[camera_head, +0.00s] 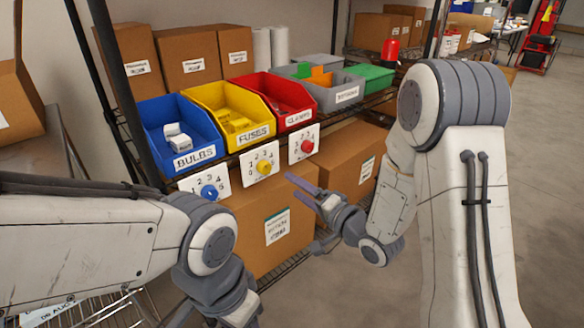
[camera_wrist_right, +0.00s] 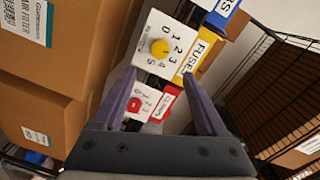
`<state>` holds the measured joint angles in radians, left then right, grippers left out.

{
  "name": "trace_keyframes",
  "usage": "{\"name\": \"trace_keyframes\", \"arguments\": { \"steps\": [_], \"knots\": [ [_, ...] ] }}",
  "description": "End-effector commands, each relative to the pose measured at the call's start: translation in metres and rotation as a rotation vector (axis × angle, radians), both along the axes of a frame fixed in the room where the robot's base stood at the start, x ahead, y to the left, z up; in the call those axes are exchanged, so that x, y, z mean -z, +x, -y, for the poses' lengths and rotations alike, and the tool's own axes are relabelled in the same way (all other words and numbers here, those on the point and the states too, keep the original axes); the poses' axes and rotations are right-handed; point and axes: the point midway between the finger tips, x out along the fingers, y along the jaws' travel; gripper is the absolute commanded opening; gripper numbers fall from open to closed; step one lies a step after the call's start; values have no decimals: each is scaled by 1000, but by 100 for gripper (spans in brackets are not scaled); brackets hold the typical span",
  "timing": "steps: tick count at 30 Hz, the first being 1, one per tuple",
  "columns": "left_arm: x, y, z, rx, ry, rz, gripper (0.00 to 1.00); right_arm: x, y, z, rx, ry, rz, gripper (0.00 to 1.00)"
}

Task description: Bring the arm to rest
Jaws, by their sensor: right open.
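My right gripper (camera_head: 302,192) is open and empty in the head view, in front of the shelf and below the dial plates. In the right wrist view its two fingers (camera_wrist_right: 160,78) stand apart, with the yellow dial (camera_wrist_right: 160,48) and red dial (camera_wrist_right: 134,105) in view beyond them. In the head view the blue dial (camera_head: 209,191), yellow dial (camera_head: 264,168) and red dial (camera_head: 307,146) sit on white numbered plates under the bins. The gripper appears apart from them. My left arm comes in from the left; its gripper is out of the picture.
A blue bulbs bin (camera_head: 165,112), yellow fuses bin (camera_head: 205,96), red clamps bin (camera_head: 270,84) and grey bin (camera_head: 340,100) line the shelf. Cardboard boxes (camera_head: 262,215) stand below. A wire basket (camera_head: 110,310) is at lower left. Open floor (camera_head: 548,200) lies right.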

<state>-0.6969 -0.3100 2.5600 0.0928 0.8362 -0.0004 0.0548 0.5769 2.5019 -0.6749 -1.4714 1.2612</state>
Motion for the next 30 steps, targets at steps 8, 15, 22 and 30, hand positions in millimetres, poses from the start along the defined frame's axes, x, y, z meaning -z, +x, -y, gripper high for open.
{"name": "trace_keyframes", "arguments": {
  "steps": [8,15,22,30],
  "knots": [
    [0,0,0,0,0,0,50,9,-1,-17,-8,-231,-26,75],
    [0,0,0,0,0,0,50,26,-32,-33,-75,-738,-129,75],
    [0,0,0,0,0,0,50,32,-109,-36,-280,-1118,-280,75],
    [0,0,0,0,0,0,50,25,-222,-33,-662,-1359,-415,75]
  ]
}}
